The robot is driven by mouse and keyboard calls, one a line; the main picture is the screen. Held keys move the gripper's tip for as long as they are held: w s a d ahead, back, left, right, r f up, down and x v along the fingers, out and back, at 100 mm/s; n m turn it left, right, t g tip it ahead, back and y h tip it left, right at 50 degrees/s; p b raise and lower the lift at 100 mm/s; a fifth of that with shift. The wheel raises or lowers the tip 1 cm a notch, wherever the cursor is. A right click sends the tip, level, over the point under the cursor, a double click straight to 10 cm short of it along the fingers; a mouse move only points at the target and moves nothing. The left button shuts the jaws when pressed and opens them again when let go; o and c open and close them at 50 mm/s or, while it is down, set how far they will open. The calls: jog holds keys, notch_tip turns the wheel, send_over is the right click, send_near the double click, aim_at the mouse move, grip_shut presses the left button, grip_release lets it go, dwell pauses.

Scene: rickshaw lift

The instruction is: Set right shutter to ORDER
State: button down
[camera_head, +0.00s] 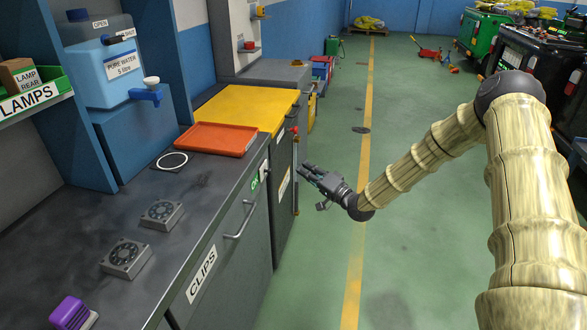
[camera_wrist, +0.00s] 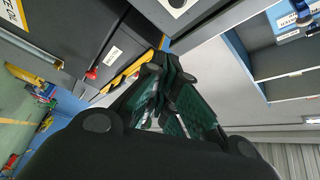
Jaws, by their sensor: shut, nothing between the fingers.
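My gripper (camera_head: 306,169) is shut and empty. It hangs over the aisle just right of the workbench cabinets, its fingers pointing left toward the cabinet fronts. In the wrist view its fingertips (camera_wrist: 165,62) are close together in front of dark cabinet faces. No part that I can identify as the right shutter, and no ORDER marking, is readable in either view. A small red knob (camera_head: 295,130) sits on the cabinet edge by the yellow top; a red knob also shows in the wrist view (camera_wrist: 91,74).
The dark bench (camera_head: 120,215) runs along the left, with a CLIPS drawer handle (camera_head: 241,219) sticking out. An orange tray (camera_head: 217,139) lies near the yellow top (camera_head: 250,103). A water tank (camera_head: 110,72) stands at the back left.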

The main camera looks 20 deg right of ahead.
aim_at(267, 171)
jog(key=x, duration=1)
jog(key=shift+s+a+f+p, duration=0.5)
jog(key=shift+s+a, duration=0.15)
jog(key=shift+s, duration=0.1)
jog(key=shift+s+a+f+p, duration=0.4)
jog(key=shift+s+a, duration=0.2)
jog(key=shift+s, duration=0.2)
